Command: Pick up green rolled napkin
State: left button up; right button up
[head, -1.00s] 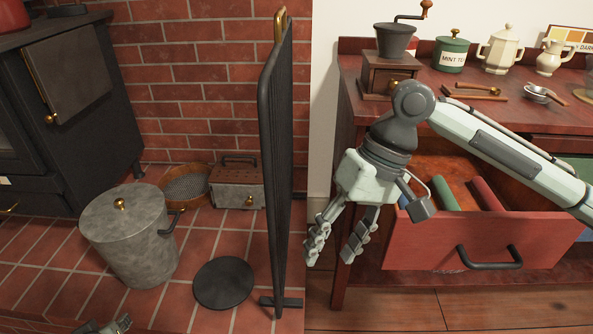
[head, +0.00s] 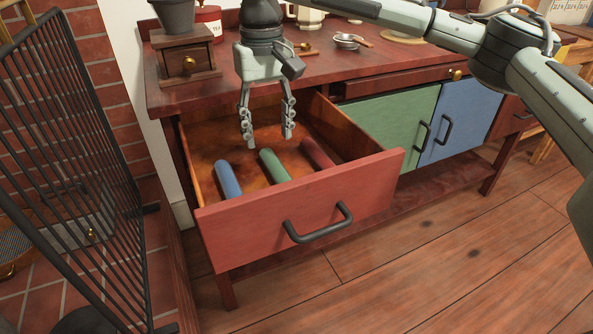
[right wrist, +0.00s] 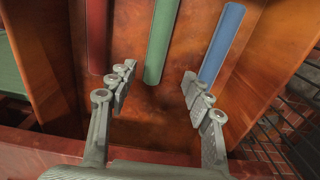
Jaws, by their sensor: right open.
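The green rolled napkin (head: 274,166) lies in the open red-fronted drawer (head: 300,222), between a blue rolled napkin (head: 228,178) and a red one (head: 318,154). My right gripper (head: 268,142) points down over the drawer, open and empty, above and behind the green napkin in the head view. In the right wrist view the green napkin (right wrist: 161,40) runs between the lines of the two open fingers (right wrist: 155,85), beyond their tips. The blue napkin (right wrist: 220,45) is near one fingertip there, and the red napkin (right wrist: 97,35) is on the other side. My left gripper is not in view.
The drawer's side walls (head: 196,160) surround the napkins. On the cabinet top (head: 240,80) stand a coffee grinder (head: 187,58), a red canister (head: 208,22) and a small strainer (head: 348,41). A black fire screen (head: 85,150) stands at the left.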

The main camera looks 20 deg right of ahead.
aim_at(273, 161)
jog(key=f, duration=0.7)
jog(key=shift+s+d+f+b, duration=0.1)
jog(key=shift+d+f+b, duration=0.1)
jog(key=shift+d+b, duration=0.15)
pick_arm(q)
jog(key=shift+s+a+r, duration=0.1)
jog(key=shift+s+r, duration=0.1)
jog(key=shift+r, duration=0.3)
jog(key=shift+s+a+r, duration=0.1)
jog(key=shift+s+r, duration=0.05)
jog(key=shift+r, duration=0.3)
pick_arm(e)
grip_shut()
